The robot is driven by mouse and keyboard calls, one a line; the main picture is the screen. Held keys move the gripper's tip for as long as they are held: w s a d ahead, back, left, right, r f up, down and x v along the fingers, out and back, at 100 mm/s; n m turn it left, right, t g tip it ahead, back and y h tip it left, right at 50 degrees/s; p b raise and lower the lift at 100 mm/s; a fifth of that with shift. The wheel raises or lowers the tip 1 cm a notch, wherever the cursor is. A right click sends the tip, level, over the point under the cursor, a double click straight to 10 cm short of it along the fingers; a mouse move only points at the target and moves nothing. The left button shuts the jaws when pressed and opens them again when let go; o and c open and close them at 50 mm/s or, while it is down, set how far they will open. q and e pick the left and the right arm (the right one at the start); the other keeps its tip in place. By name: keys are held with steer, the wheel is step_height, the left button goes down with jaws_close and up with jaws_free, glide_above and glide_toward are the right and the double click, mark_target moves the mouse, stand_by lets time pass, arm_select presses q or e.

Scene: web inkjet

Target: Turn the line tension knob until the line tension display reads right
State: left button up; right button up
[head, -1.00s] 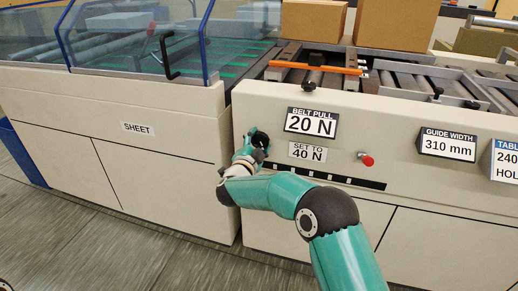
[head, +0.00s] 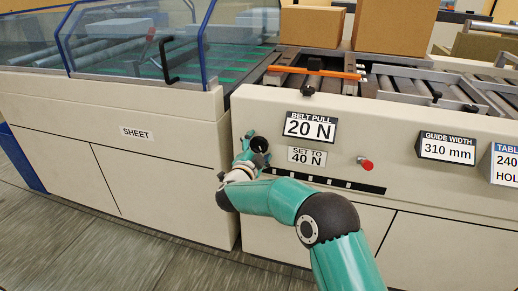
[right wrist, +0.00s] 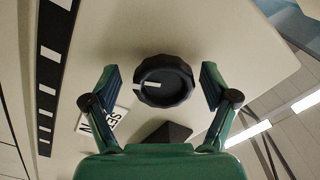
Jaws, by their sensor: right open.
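A black ridged round knob with a white pointer mark sits on the cream panel, in the middle of the right wrist view (right wrist: 166,91). It also shows as a dark round shape in the head view (head: 260,144). My right gripper (right wrist: 160,82) is open, with one finger on each side of the knob and a visible gap to each. In the head view my right gripper (head: 250,147) is at the panel, left of the labels. The display (head: 311,125) reads "BELT PULL 20 N". The label below it (head: 307,157) reads "SET TO 40 N". My left gripper is not in view.
A red knob (head: 366,164) sticks out of the panel to the right. Further right is a "GUIDE WIDTH 310 mm" display (head: 447,149). A dark slotted strip (head: 325,180) runs below the labels. Cardboard boxes (head: 393,25) stand above on the rollers.

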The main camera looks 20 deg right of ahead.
steer(key=shift+a, duration=0.1)
steer(key=v, duration=1.1)
steer(key=shift+s+a, duration=0.2)
steer(key=shift+s, duration=0.15)
